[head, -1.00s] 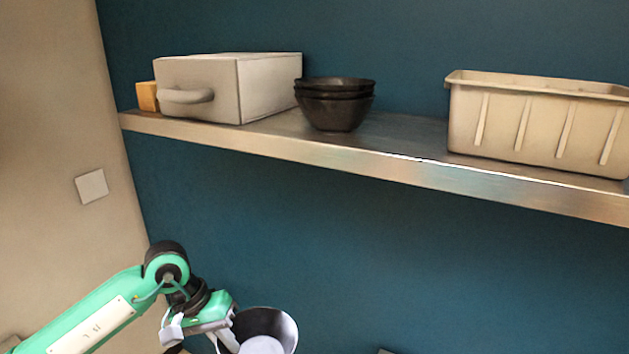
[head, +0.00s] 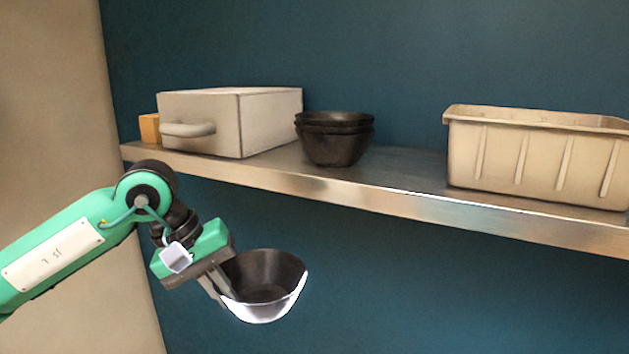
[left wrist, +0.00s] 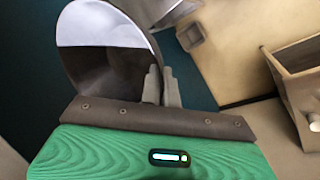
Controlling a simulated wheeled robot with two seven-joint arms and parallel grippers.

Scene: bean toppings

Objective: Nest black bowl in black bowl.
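A stack of black bowls (head: 335,140) stands upright on the shelf, nested in one another. My left gripper (head: 226,291) is shut on the wall of another black bowl (head: 265,278), held in the air below and in front of the shelf. The held bowl is slightly tilted with its opening up, and its lower outside shines bright. In the left wrist view the held bowl (left wrist: 105,52) shows beside the fingers (left wrist: 161,84), which pinch its rim. The right gripper is in neither view.
The metal-edged shelf (head: 400,203) runs across the back wall. A grey-white box with a handle (head: 200,122) stands left of the stack, with an orange block (head: 149,128) beside it. A beige bin (head: 535,160) stands at the right. The shelf between stack and bin is clear.

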